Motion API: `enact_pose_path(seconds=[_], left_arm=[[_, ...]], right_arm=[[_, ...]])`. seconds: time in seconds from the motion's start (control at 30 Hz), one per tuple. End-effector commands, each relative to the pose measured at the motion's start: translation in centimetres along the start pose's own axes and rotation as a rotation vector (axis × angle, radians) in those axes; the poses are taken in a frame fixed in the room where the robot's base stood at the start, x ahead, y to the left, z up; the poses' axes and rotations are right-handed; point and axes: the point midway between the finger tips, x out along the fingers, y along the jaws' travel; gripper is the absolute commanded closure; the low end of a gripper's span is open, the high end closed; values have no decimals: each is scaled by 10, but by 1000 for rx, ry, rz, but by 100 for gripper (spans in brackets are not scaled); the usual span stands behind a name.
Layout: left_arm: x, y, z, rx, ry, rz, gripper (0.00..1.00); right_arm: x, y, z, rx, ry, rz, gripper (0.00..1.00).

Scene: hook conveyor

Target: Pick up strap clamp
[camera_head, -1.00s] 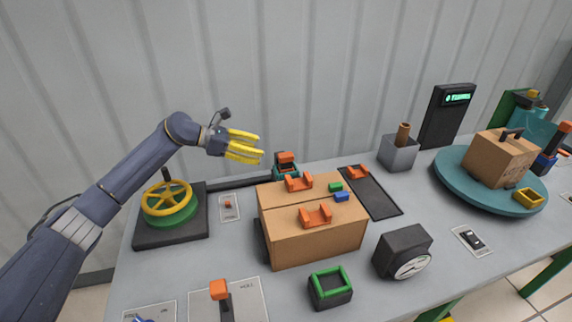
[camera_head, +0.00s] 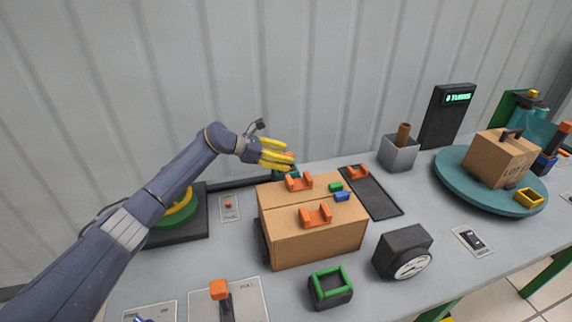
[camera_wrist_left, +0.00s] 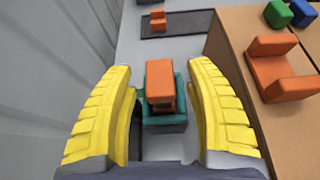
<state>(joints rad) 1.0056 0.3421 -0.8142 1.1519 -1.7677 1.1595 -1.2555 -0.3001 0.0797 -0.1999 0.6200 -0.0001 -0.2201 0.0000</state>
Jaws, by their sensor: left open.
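An orange block on a teal base (camera_wrist_left: 165,98), likely the strap clamp, stands on the table behind the cardboard box (camera_head: 315,240). In the head view, my left gripper (camera_head: 291,161) partly covers it, leaving some teal (camera_head: 287,173) visible. In the left wrist view, the open yellow fingers (camera_wrist_left: 161,68) point towards it, one on each side, with gaps between them and the orange block. Nothing is held. Orange U-shaped brackets (camera_head: 315,215) sit on top of the box. My right gripper is not in view.
The box top also carries a green block (camera_head: 336,187) and a blue block (camera_head: 342,197). A dark mat with an orange piece (camera_head: 358,172) lies right of the box. A corrugated wall (camera_head: 330,70) rises behind. A teal turntable (camera_head: 450,186) stands at the right.

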Motion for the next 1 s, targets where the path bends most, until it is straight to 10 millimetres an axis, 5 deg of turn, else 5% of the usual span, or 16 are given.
enact_pose_path(seconds=[0.4, 0.87, 1.0], left_arm=[[9, 0, 0, 0, 1, 0, 45], [8, 0, 0, 0, 1, 0, 98], [8, 0, 0, 0, 0, 0, 100]], right_arm=[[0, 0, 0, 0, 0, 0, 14], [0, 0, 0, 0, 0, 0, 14], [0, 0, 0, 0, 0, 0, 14]])
